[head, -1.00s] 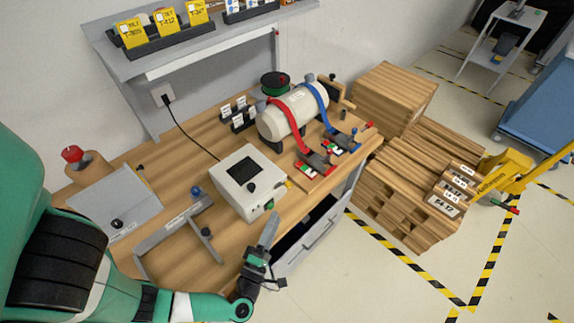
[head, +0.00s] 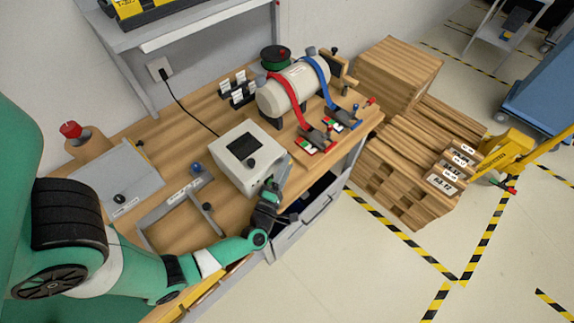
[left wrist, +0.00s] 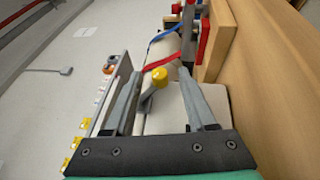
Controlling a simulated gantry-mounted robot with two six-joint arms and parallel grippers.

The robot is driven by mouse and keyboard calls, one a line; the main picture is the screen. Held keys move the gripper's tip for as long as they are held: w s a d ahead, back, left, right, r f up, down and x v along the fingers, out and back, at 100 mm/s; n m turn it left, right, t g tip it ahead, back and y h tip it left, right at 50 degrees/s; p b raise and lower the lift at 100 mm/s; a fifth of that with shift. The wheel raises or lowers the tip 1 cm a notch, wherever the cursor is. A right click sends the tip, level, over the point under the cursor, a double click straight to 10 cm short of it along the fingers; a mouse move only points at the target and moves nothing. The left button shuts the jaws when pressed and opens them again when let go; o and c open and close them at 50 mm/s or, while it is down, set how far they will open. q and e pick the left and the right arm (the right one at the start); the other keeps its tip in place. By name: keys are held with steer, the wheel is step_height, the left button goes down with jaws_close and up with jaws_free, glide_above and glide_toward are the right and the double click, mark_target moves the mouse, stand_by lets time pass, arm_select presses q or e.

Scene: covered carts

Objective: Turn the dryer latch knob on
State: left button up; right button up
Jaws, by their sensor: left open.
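The dryer appears to be the pale box (head: 238,150) with a dark screen on the workbench. My left gripper (head: 276,178) is at the front right side of this box, its fingers pointing along it. In the left wrist view my left gripper (left wrist: 159,90) is open, with one finger on each side of a yellow knob (left wrist: 159,73) with a grey lever. The knob lies between the fingertips and does not look gripped. I cannot tell whether the fingers touch the knob. In the head view the knob is hidden by the gripper. My right gripper is not in view.
A cream tank (head: 292,88) with red and blue straps lies behind the box. A grey bracket frame (head: 168,208) and a grey panel (head: 115,185) are to its left. An open drawer (head: 300,222) is below the bench edge. Wooden crates (head: 395,75) stand at the right.

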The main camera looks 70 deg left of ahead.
arm_select(q)
steer(key=shift+w+a, duration=0.2)
steer(key=shift+a, duration=0.05)
steer(key=shift+c, duration=0.2)
jaws_close()
steer(key=r+p, duration=0.1)
steer(key=p, duration=0.2)
steer(key=shift+g, duration=0.3)
steer(key=shift+f+h+p, duration=0.1)
steer(key=shift+h+p, duration=0.2)
steer(key=shift+p, duration=0.05)
steer(key=shift+f, duration=0.3)
steer(key=shift+o, duration=0.2)
jaws_free()
steer(key=shift+d, duration=0.1)
